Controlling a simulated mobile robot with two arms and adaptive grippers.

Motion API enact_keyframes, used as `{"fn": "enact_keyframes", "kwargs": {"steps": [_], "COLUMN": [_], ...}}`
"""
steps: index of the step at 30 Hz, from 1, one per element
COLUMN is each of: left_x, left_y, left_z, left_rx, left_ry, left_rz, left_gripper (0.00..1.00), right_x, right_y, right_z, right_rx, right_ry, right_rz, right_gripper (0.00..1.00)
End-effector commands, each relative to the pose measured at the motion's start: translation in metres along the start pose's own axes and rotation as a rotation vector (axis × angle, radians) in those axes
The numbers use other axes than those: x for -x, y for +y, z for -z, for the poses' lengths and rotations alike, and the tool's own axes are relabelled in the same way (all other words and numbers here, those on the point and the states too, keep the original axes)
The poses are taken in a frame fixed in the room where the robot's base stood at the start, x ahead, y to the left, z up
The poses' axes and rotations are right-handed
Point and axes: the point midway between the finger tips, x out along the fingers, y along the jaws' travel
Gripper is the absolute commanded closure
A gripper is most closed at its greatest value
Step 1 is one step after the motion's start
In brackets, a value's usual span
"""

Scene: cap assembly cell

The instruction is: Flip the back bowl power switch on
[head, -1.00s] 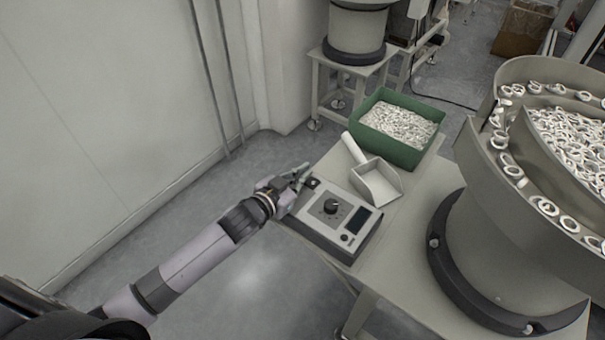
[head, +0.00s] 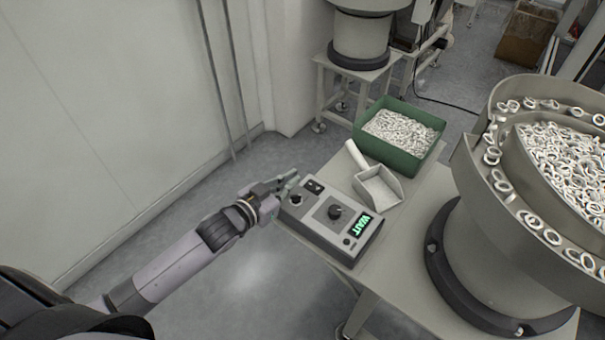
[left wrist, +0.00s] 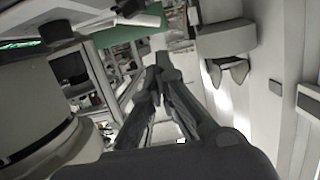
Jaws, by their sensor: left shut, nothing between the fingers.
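The control box (head: 335,238) sits on the table's near left corner. Its power switch (head: 314,187) is a small black rocker at the far left end of the panel, beside a small knob and a larger dial (head: 335,212). The display (head: 361,223) is lit green and seems to read "WAIT". My left gripper (head: 291,178) is shut and empty, just left of the box's switch end and apart from the switch. In the left wrist view its closed fingertips (left wrist: 158,62) point ahead; part of the box with its green display (left wrist: 18,44) shows at upper left. My right gripper is not in view.
A white scoop (head: 378,186) lies behind the box. A green bin (head: 412,160) of white rings stands at the back of the table. The large feeder bowl (head: 470,165) with rings fills the right side. The floor left of the table is clear.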

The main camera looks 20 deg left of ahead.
Motion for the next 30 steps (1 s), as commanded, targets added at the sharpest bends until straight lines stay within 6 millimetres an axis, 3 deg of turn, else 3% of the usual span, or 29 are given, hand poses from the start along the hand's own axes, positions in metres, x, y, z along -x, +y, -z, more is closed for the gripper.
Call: {"fn": "enact_keyframes", "kwargs": {"steps": [3,9,30], "left_x": [0.022,0.040,0.045], "left_y": [-0.001,-0.002,0.002], "left_z": [-0.002,-0.001,-0.005], "left_rx": [0.000,0.001,0.006], "left_ry": [-0.002,0.000,-0.029], "left_rz": [-0.001,0.000,0.014], "left_gripper": [1.00,1.00,1.00], "right_x": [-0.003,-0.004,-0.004], "right_y": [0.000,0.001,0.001], "right_z": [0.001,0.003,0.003], "right_rx": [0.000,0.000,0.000], "right_ry": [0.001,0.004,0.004], "right_rz": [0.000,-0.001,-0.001], "right_gripper": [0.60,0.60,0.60]}}
